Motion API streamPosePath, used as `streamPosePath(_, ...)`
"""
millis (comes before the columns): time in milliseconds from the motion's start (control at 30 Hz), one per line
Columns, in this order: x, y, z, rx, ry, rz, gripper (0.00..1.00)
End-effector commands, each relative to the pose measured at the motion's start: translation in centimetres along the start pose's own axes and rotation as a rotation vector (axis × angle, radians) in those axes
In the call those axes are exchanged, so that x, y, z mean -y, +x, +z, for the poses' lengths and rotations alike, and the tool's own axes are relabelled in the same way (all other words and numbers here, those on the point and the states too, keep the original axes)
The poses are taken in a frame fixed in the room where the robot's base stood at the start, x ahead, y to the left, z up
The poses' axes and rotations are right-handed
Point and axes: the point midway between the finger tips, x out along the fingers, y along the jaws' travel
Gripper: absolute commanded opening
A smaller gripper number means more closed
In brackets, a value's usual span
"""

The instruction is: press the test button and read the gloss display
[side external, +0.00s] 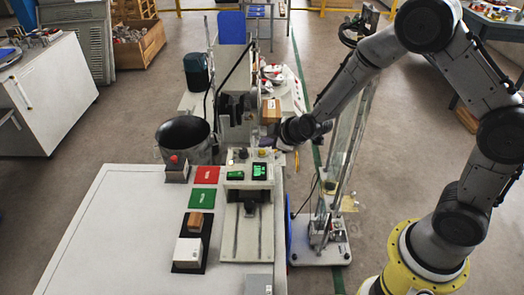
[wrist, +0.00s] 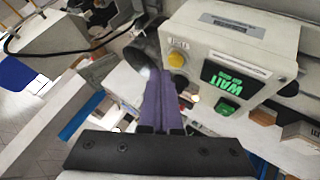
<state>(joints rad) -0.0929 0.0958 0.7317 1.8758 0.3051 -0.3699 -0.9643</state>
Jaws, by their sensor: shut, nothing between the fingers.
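The fingers are hard to make out in the side view.
Red (side external: 206,175) and green (side external: 201,198) pads, a red-button box (side external: 176,168), a black bin (side external: 184,138) and a tray with blocks lie left. The bench's front left is clear.

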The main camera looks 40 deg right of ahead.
Motion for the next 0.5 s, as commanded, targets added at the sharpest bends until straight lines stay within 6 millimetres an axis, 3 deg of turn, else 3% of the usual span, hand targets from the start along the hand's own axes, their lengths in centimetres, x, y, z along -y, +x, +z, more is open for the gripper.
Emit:
streamPosePath(233,-0.2,-0.2,-0.2,-0.002,0.000,0.002,0.00)
streamPosePath(500,-1.4,-1.9,-1.4,-0.003,0.001,0.002,0.00)
